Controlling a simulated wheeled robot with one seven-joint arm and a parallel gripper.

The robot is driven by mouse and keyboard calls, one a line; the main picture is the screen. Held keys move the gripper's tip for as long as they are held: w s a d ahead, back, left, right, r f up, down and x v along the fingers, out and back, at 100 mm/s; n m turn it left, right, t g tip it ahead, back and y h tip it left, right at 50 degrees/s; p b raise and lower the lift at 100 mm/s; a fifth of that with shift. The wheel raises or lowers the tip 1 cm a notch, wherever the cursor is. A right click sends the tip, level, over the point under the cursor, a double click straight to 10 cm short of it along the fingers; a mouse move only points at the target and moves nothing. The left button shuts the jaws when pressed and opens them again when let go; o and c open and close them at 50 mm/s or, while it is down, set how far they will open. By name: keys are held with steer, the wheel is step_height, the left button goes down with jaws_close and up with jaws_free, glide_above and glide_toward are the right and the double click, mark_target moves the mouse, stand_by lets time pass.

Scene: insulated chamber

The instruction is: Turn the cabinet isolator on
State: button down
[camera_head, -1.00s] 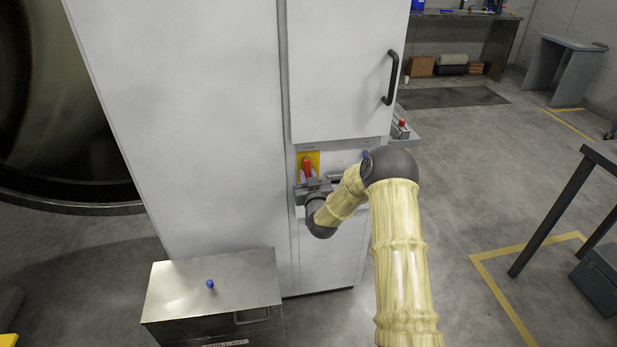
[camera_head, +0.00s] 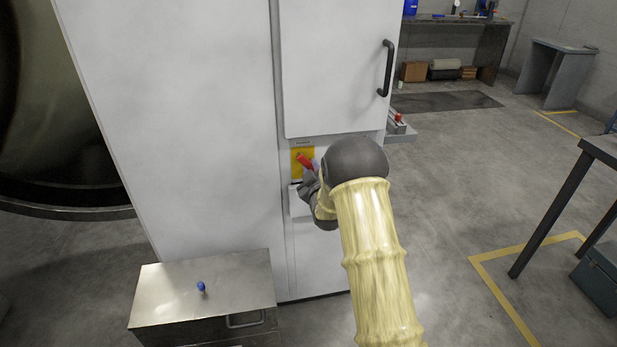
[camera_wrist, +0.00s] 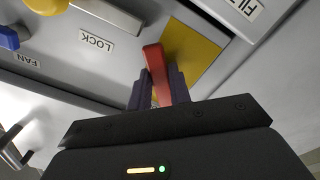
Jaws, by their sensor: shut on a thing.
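The cabinet isolator is a red handle (camera_head: 305,160) on a yellow plate (camera_head: 296,154), on the front of the white cabinet below its upper door. In the head view the handle is tilted, its top leaning to the left. My gripper (camera_head: 309,174) is at the handle, partly hidden by my own arm. In the wrist view the red handle (camera_wrist: 158,72) stands between the two dark fingers of my gripper (camera_wrist: 158,88), which are shut on it. The yellow plate (camera_wrist: 192,50) shows behind it. The handle's pivot is mostly hidden.
The wrist view shows labels LOCK (camera_wrist: 97,41) and FAN (camera_wrist: 27,61), a blue knob (camera_wrist: 10,38) and a yellow knob (camera_wrist: 46,5) nearby. A metal box (camera_head: 203,285) stands on the floor at the cabinet's foot. The upper door has a black handle (camera_head: 387,68).

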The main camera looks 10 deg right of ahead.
mark_target(313, 153)
steer(key=shift+d+r+n+b, duration=0.2)
steer(key=shift+r+n+b, duration=0.5)
steer(key=shift+n, duration=0.95)
steer(key=shift+d+r+n+b, duration=0.3)
steer(key=shift+n+b, duration=0.75)
steer(key=shift+n, duration=0.65)
steer(key=shift+d+r+n+b, duration=0.15)
steer(key=shift+r+n+b, duration=0.55)
steer(key=shift+n, duration=0.95)
steer(key=shift+f, duration=0.15)
steer(key=c, duration=1.3)
jaws_free()
steer(key=shift+s, duration=0.15)
steer(key=s, duration=1.7)
